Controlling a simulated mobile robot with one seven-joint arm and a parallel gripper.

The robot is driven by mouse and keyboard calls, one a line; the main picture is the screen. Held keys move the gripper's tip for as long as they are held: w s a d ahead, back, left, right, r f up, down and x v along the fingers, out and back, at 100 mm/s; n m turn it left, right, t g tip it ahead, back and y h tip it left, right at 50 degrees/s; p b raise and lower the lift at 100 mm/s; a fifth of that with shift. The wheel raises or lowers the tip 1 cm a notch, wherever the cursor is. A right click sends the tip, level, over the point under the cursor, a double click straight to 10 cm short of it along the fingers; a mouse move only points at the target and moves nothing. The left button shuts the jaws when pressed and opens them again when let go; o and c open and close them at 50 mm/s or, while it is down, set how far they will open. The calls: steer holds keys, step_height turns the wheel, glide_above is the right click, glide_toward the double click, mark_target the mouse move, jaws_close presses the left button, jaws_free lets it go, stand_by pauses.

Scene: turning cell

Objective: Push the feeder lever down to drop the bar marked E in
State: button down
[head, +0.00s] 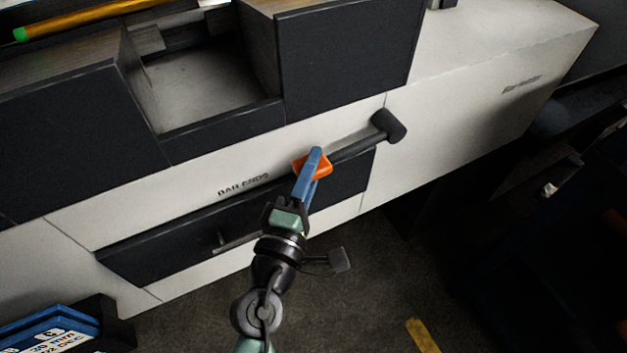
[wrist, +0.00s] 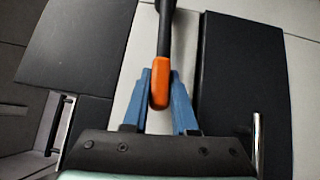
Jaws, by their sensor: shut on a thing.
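The feeder lever (head: 354,148) is a dark bar running from a round black pivot (head: 388,126) on the pale machine front to an orange grip (head: 326,168). It points left and slightly down in the head view. My gripper (head: 314,165) has its blue fingers shut on the orange grip. In the wrist view the orange grip (wrist: 160,88) sits between the two blue fingers (wrist: 163,95), and the dark lever rod (wrist: 165,35) runs up from it. I cannot make out a bar marked E.
A dark drawer (head: 180,240) lies below the "BAR ENDS" lettering, with a metal handle (head: 238,242). An open recess (head: 205,85) is above. A green-tipped yellow bar (head: 70,24) lies at top left. Blue labelled bins (head: 50,328) stand at lower left.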

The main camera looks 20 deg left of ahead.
step_height(320, 180, down, 3)
steer(key=b, duration=0.3)
steer(key=n+t+b, duration=0.1)
steer(key=b, duration=0.2)
steer(key=shift+w+d+f+n+y, duration=0.1)
steer(key=shift+w+n+y, duration=0.05)
steer(key=shift+n+y, duration=0.15)
steer(key=f+n+t+b, duration=0.1)
steer(key=b, duration=0.3)
steer(key=shift+w+d, duration=0.15)
steer(key=c, duration=0.7)
jaws_free()
steer(key=shift+b+v, duration=3.5)
steer(key=shift+v, duration=2.95)
